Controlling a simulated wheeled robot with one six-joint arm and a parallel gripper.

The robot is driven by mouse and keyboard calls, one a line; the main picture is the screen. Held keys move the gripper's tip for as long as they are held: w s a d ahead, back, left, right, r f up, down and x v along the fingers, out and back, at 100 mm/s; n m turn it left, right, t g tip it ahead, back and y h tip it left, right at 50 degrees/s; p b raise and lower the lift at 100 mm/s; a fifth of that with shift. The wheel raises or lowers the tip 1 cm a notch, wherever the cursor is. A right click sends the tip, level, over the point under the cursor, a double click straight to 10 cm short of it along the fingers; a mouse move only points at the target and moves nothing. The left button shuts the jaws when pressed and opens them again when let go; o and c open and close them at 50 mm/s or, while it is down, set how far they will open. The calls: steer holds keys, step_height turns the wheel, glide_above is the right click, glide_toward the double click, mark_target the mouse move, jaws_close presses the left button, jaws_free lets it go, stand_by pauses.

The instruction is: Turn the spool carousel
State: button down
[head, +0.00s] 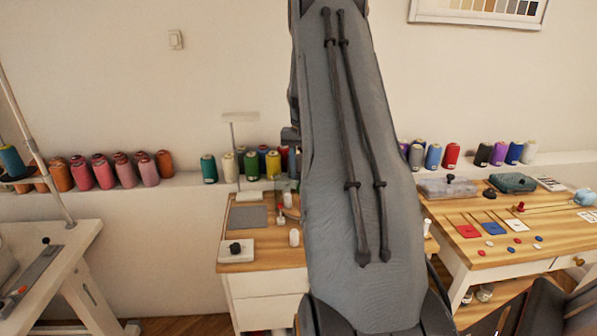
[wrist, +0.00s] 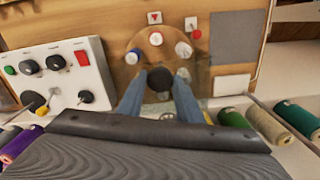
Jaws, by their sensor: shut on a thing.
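The spool carousel is a round wooden disc (wrist: 143,42) in the wrist view, with a black knob (wrist: 160,79) at its middle. Small spools stand on it: a white and red one (wrist: 156,38), a blue and white one (wrist: 133,56) and a red and white one (wrist: 184,50). My gripper (wrist: 160,88) is shut on the knob, with one blue finger on each side. The near part of the disc is hidden by my gripper. In the head view, my arm hides most of the carousel.
A panel with knobs and buttons (wrist: 92,75) is left of the carousel. A grey mat (wrist: 237,38) and a white switch box (wrist: 231,85) are on the right. Large thread cones (wrist: 292,120) line the wall ledge close to my wrist. White and red pieces stand just beyond the disc.

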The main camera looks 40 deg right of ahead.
steer(key=shift+w+d+r, duration=0.1)
steer(key=shift+r, duration=0.1)
steer(key=c, duration=1.4)
jaws_free()
steer(key=shift+o, duration=0.7)
steer(key=shift+f, duration=0.1)
step_height(320, 180, up, 8)
steer(key=shift+f+b, duration=0.1)
steer(key=shift+b, duration=1)
